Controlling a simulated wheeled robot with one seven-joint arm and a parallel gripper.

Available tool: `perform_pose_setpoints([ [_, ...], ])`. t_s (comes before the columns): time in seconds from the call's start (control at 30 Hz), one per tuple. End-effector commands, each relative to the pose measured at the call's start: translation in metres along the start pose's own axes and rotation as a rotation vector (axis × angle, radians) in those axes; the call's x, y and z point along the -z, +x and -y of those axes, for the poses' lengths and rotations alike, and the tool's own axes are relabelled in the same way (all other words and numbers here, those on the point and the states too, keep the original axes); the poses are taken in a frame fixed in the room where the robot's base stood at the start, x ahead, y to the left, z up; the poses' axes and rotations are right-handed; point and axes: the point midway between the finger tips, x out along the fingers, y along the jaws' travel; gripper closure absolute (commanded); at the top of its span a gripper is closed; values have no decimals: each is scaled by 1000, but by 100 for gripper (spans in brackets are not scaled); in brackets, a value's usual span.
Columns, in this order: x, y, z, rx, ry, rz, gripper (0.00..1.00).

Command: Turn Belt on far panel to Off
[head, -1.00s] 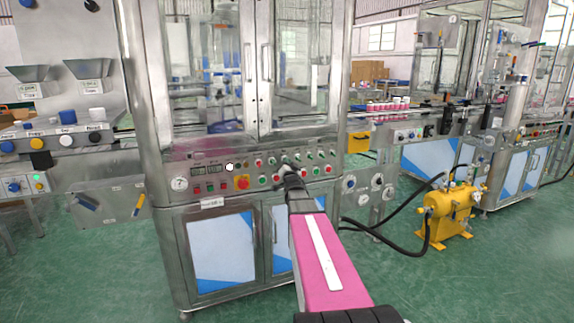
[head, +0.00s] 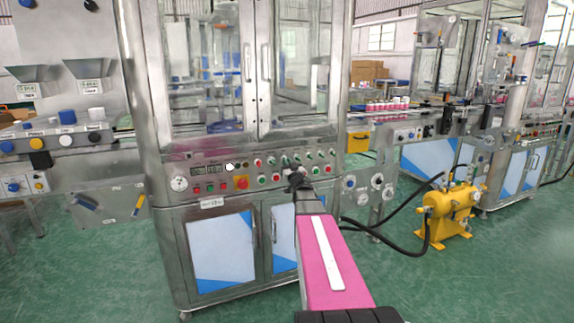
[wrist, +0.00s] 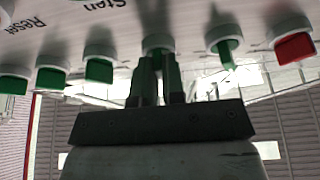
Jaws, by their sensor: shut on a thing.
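The panel (head: 218,178) is a metal strip with rows of small knobs and buttons under the glass doors in the head view. My gripper (head: 296,178) is at its right half, at the end of my pink arm. In the wrist view, which shows the panel upside down, my gripper (wrist: 158,80) is shut on a switch knob with a white collar (wrist: 158,42). The fingers hide most of this knob, so its angle is unclear. No label reading Belt can be made out.
In the wrist view, a green switch (wrist: 226,52) and a red button (wrist: 293,42) sit right of the fingers, and green buttons (wrist: 98,66) sit left, close by. A yellow machine (head: 450,210) with black hoses stands on the floor at right.

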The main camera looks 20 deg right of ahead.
Motion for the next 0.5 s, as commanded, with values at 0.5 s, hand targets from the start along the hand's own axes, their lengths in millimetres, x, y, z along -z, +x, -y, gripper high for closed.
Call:
perform_pose_setpoints([
  [0.5,0,0,-3,152,-368,0,100],
])
